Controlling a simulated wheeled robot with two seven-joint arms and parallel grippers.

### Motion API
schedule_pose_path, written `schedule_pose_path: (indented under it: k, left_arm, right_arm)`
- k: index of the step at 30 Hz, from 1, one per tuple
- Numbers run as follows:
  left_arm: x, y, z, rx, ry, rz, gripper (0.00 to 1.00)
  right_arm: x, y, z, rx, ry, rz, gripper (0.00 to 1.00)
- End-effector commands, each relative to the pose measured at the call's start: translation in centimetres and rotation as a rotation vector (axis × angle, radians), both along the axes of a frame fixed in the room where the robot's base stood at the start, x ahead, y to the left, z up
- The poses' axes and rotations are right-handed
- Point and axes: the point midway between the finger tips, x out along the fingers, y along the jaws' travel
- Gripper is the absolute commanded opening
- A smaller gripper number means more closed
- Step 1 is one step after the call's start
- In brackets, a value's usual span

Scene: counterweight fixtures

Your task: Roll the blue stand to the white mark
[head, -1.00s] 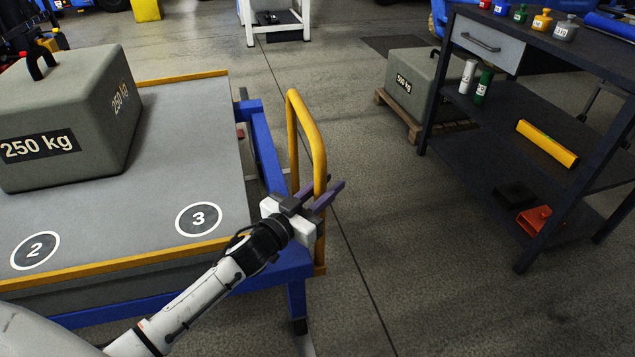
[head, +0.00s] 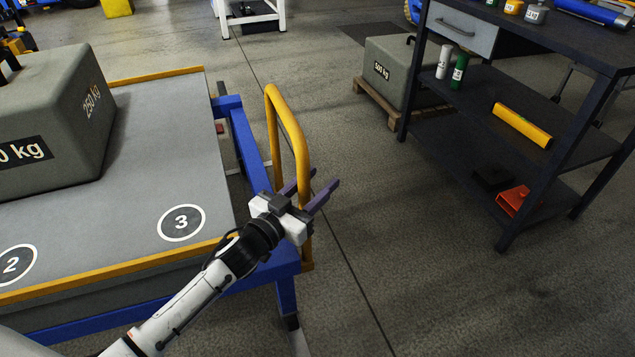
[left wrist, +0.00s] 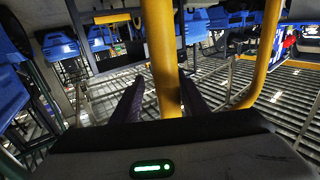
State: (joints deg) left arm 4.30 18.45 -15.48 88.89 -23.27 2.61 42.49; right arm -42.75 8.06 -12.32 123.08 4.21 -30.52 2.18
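The blue stand (head: 240,140) is on the left in the head view, with a grey top, yellow edging and a yellow upright handle (head: 273,125) at its right end. My left gripper (head: 326,183) is at the near post of this handle. In the left wrist view, the yellow post (left wrist: 163,60) passes between my two dark fingers (left wrist: 161,85). A gap shows on the post's left side; the right finger is close to it, contact unclear. My right gripper is out of view.
A grey 250 kg weight (head: 50,120) rests on the stand's top. A dark shelf table (head: 470,110) stands at the right, with a 500 kg weight (head: 388,72) on a pallet behind it. The floor between stand and shelf is clear.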

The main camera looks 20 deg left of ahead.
Motion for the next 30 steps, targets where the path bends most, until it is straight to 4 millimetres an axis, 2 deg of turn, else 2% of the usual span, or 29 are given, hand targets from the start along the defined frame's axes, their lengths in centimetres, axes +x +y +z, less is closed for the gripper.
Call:
schedule_pose_path:
  k: [5, 8, 14, 21, 25, 30]
  left_arm:
    - [-0.1, 0.1, -0.1, 0.002, 0.002, 0.002, 0.4]
    - [-0.8, 0.3, -0.1, 0.001, 0.004, 0.002, 0.4]
    - [-4.2, 1.2, -0.1, 0.001, 0.006, 0.002, 0.4]
    - [-8.3, 2.4, -0.1, 0.001, 0.005, 0.001, 0.4]
    - [-9.5, 2.7, 0.0, 0.0, 0.002, -0.001, 0.4]
    - [-9.9, 2.8, 0.0, 0.0, 0.001, 0.0, 0.4]
  right_arm:
    - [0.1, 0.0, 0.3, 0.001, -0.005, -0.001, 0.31]
    - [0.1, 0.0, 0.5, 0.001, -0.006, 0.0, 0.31]
    - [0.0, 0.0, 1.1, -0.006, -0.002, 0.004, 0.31]
    - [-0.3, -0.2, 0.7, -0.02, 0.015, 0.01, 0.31]
    - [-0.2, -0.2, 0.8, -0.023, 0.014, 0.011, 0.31]
    - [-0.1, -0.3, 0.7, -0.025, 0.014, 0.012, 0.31]
